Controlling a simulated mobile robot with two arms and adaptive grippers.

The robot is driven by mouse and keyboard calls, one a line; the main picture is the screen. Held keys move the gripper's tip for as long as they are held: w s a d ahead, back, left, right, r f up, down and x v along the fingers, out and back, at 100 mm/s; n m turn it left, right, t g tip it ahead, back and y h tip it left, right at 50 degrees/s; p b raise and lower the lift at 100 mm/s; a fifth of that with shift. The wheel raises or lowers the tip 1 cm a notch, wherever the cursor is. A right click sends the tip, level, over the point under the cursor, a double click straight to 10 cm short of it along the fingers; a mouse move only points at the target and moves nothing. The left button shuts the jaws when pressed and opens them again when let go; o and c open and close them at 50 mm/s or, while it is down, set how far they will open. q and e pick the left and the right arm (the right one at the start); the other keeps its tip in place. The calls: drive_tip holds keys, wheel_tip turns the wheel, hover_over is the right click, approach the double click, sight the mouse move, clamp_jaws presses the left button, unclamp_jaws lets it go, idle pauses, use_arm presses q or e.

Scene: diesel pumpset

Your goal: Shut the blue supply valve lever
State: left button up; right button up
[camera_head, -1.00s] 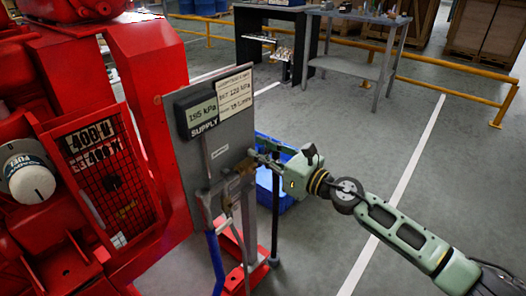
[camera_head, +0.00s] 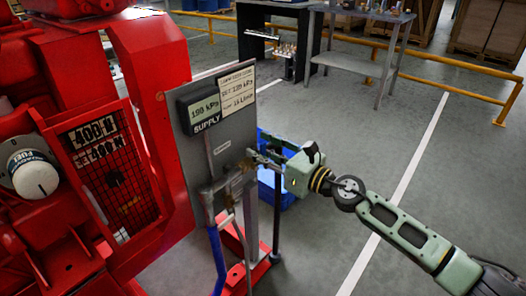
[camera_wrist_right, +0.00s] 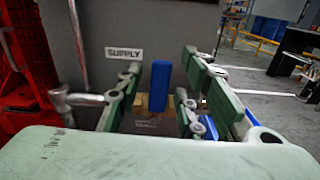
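The blue lever (camera_wrist_right: 180,88) stands roughly upright in the right wrist view, in front of the grey panel. A brass-coloured valve body (camera_wrist_right: 152,103) shows low beside it. My right gripper (camera_wrist_right: 160,90) is open, with a green finger on each side of the lever. The lever is nearer the right-hand finger; whether it touches is unclear. In the head view my right gripper (camera_head: 257,160) is at the panel's right edge, by the brass fitting (camera_head: 240,172), and the lever cannot be made out there. My left gripper is not in view.
The grey panel (camera_head: 230,137) carries a SUPPLY gauge (camera_head: 203,107) reading about 190 kPa. A metal pipe (camera_wrist_right: 80,98) is left of the gripper. The red machine (camera_head: 150,100) stands left, and a blue bin (camera_head: 285,190) is behind the gripper. Open floor lies right.

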drive_tip(key=v, duration=1.2)
idle(1.1)
